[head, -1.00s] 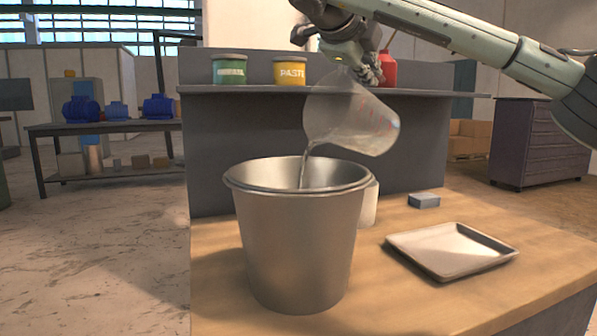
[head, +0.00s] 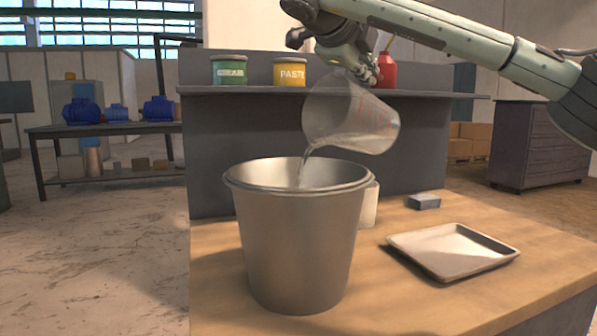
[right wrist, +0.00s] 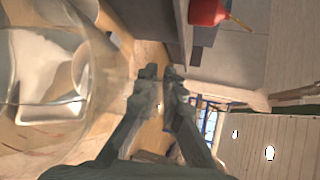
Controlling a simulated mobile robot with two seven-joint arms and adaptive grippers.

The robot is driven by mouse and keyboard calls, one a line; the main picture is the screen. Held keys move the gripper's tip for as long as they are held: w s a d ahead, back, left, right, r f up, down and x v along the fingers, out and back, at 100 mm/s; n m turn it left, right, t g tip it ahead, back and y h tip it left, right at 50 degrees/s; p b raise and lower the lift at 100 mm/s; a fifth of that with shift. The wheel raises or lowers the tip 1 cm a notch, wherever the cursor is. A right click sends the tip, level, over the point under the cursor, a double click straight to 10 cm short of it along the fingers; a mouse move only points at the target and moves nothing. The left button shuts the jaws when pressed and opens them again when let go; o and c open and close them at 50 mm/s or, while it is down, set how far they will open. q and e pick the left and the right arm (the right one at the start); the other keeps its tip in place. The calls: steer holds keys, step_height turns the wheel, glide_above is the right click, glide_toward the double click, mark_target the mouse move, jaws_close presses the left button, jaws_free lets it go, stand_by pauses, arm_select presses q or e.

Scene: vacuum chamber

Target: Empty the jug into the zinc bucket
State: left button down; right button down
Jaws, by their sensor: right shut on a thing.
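The clear jug (head: 345,118) is tilted with its mouth to the left, above the bucket's right rim. A stream of clear liquid (head: 303,165) runs from its lip into the bucket, and some liquid still lies along its lower side. The zinc bucket (head: 298,245) stands upright on the wooden bench; its floor is hidden. My right gripper (head: 366,76) is shut on the jug at its upper right. In the right wrist view the gripper's fingers (right wrist: 158,82) are close together, with the jug (right wrist: 60,90) filling the left side. My left gripper is not in view.
A metal tray (head: 452,250) and a small grey block (head: 424,201) lie on the bench to the right. A white cylindrical thing (head: 370,205) stands partly hidden behind the bucket. Green (head: 229,70) and yellow (head: 289,72) tins and a red bottle (head: 387,70) stand on the shelf behind.

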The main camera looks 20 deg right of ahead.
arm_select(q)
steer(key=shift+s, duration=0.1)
arm_select(e)
steer(key=shift+a, duration=0.2)
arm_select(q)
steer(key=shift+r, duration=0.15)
arm_select(e)
steer(key=shift+s+a, duration=0.1)
steer(key=shift+a, duration=0.1)
arm_select(q)
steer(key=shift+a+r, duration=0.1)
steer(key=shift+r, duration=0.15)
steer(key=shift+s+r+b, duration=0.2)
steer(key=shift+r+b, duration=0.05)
steer(key=shift+b, duration=0.1)
arm_select(e)
steer(key=shift+s+a+h, duration=0.1)
steer(key=shift+a+h, duration=0.2)
steer(key=shift+a, duration=0.05)
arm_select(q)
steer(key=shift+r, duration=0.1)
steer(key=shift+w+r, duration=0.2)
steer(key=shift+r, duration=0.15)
arm_select(e)
steer(key=shift+s+a+t, duration=0.1)
steer(key=shift+a+t, duration=0.15)
steer(key=shift+t, duration=0.05)
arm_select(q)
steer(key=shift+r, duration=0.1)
